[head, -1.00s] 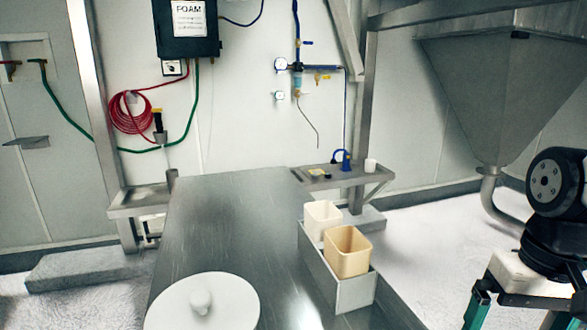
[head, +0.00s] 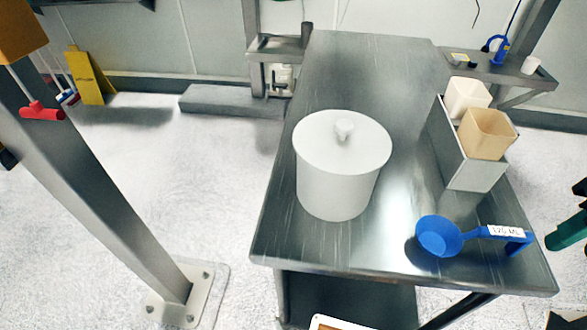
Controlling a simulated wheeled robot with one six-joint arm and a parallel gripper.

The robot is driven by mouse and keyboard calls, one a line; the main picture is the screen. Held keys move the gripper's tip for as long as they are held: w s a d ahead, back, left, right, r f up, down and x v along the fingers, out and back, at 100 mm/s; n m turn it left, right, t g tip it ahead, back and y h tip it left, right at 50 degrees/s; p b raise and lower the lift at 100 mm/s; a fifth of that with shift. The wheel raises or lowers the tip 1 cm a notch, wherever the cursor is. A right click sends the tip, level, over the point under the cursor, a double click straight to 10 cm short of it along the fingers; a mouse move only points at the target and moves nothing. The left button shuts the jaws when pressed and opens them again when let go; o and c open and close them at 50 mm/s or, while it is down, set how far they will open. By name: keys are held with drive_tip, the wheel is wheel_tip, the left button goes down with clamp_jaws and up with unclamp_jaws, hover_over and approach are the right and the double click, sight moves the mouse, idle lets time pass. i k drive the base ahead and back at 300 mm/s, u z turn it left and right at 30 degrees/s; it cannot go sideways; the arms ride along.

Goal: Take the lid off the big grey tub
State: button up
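The big tub (head: 337,192) is pale grey, nearly white, and stands upright on the steel table. My gripper (head: 567,233) shows only in part at the right edge, as a teal finger and dark pieces. It is well to the right of the tub and apart from it. The rest of it is out of frame, so its opening does not show.
A blue scoop (head: 440,237) lies on the steel table (head: 345,65) at the front right. A grey holder (head: 476,172) with a white cup (head: 467,96) and a tan cup (head: 487,134) stands behind it. A metal post (head: 110,190) rises at the left.

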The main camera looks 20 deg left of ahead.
sight(336, 142)
drive_tip(key=u, duration=0.2)
drive_tip(key=k, duration=0.45)
drive_tip(key=u, duration=0.45)
drive_tip(key=i, duration=0.5)
drive_tip(key=u, duration=0.1)
drive_tip(key=k, duration=0.5)
drive_tip(key=z, duration=1.05)
drive_tip(key=k, duration=0.5)
drive_tip(key=u, duration=1.6)
drive_tip(key=i, duration=1)
